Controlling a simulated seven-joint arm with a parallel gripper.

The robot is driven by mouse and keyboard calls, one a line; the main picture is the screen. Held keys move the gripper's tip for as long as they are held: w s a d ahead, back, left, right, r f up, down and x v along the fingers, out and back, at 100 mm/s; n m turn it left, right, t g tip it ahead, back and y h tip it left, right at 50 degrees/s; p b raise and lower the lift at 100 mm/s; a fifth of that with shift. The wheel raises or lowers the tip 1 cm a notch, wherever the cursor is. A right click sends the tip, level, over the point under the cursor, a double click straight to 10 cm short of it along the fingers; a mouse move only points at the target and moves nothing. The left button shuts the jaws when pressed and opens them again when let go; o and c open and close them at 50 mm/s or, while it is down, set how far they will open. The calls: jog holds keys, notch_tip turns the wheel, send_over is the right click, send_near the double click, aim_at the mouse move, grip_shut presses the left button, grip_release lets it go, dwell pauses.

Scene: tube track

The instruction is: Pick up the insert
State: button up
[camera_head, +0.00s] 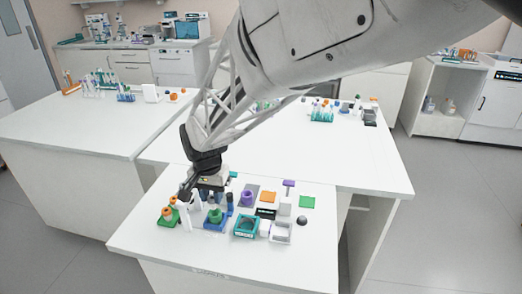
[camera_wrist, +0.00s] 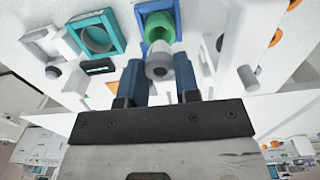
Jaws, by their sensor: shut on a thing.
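My gripper (camera_wrist: 158,68) has its two blue fingers on either side of a small grey cylindrical piece, which looks to be the insert (camera_wrist: 158,67), and is shut on it. In the wrist view the insert's end lies against or just in front of a green ring-shaped part (camera_wrist: 161,29). That green part sits in a blue square holder (camera_wrist: 141,22). I cannot tell whether the insert touches the green part. In the head view my gripper (camera_head: 213,202) points down over the blue holder (camera_head: 215,225) near the front of the table.
A teal square holder (camera_head: 246,227) with a round opening stands right of the blue one. A white open block (camera_head: 281,233) is beyond it. Orange and green parts (camera_head: 168,217) stand at left. The table's front edge is clear.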

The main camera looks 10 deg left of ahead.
jog(key=shift+r, duration=0.8)
